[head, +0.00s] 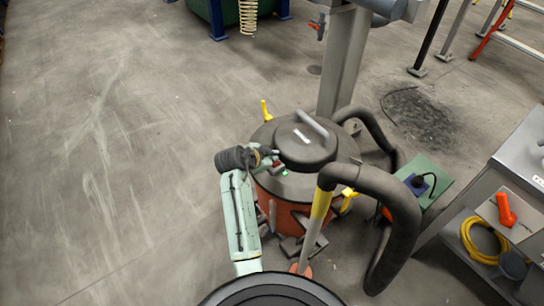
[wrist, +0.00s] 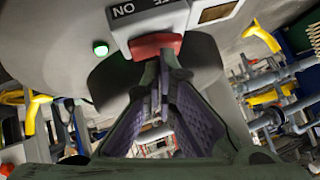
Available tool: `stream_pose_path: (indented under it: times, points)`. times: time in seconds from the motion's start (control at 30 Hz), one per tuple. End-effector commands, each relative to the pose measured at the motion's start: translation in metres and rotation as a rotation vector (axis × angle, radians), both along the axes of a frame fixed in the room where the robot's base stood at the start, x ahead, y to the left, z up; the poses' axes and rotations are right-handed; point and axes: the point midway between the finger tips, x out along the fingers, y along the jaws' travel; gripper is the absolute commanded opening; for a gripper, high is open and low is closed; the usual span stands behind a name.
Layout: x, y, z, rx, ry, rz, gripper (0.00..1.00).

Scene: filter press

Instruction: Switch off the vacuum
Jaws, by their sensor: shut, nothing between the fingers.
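The vacuum (head: 316,150) stands on the floor in the head view, with a dark lid, an orange-red tank and a thick black hose (head: 385,190). A green lamp (wrist: 100,47) left of the switch is lit. My gripper (wrist: 160,68) is shut and empty, its fingertips just below the switch and overlapping its lower edge in the picture. I cannot tell whether they touch it. In the head view my gripper (head: 275,155) is at the vacuum's left side, partly hidden.
Yellow clips (head: 266,111) stick out from the vacuum. A grey post (head: 342,65) stands close behind it. A green board with a plug (head: 423,182) lies to the right, beside a grey cart (head: 520,170). The floor on the left is clear.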

Motion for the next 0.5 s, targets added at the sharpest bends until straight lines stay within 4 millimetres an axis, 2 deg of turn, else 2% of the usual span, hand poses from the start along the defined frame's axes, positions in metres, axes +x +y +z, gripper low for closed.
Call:
stream_pose_path:
  times: [0.13, 0.5]
  points:
    - [0.0077, 0.0053, -0.0025, -0.062, 0.087, 0.000, 0.00]
    - [0.0023, 0.0014, -0.0056, -0.057, 0.081, -0.001, 0.00]
